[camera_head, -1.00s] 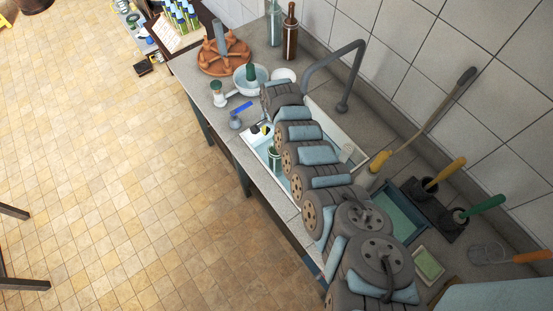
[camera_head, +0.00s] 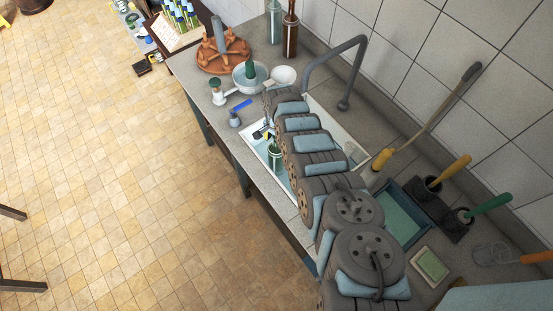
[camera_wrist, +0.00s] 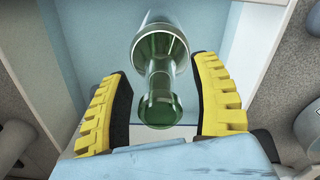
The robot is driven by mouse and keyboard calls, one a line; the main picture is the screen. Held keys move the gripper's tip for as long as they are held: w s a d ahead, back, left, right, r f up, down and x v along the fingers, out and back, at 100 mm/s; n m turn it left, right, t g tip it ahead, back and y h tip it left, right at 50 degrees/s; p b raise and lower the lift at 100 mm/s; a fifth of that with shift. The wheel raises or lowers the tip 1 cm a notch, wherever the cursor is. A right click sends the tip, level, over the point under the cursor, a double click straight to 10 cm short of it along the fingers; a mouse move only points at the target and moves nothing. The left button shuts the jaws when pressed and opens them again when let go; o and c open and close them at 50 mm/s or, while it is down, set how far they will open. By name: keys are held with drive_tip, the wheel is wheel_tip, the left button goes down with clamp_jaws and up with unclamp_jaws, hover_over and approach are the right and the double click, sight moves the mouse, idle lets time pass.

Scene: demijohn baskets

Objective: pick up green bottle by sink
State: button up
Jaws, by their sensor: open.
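A green glass bottle (camera_head: 275,160) stands in the sink basin (camera_head: 262,147), partly hidden by my arm. In the wrist view the bottle (camera_wrist: 160,85) shows neck and mouth towards the camera, between the two yellow-padded fingers. My gripper (camera_wrist: 162,78) is open, with a gap on each side of the bottle's neck; it does not hold it. In the head view my gripper (camera_head: 264,132) is small, just above the bottle.
A tall tap (camera_head: 345,75) arches over the sink's back. A bowl (camera_head: 248,80), a blue-handled item (camera_head: 238,108) and a wooden rack (camera_head: 222,55) stand left. Another green bottle (camera_head: 273,22) and a brown bottle (camera_head: 290,38) stand by the wall. Brushes (camera_head: 455,165) stand right.

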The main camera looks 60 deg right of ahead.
drive_tip(key=shift+c, duration=0.3)
clamp_jaws()
drive_tip(key=shift+r, duration=0.1)
wheel_tip(320, 180, up, 6)
drive_tip(key=p, duration=0.3)
drive_tip(key=shift+p, duration=0.35)
drive_tip(key=shift+w+r, duration=0.15)
drive_tip(key=shift+r, duration=1.75)
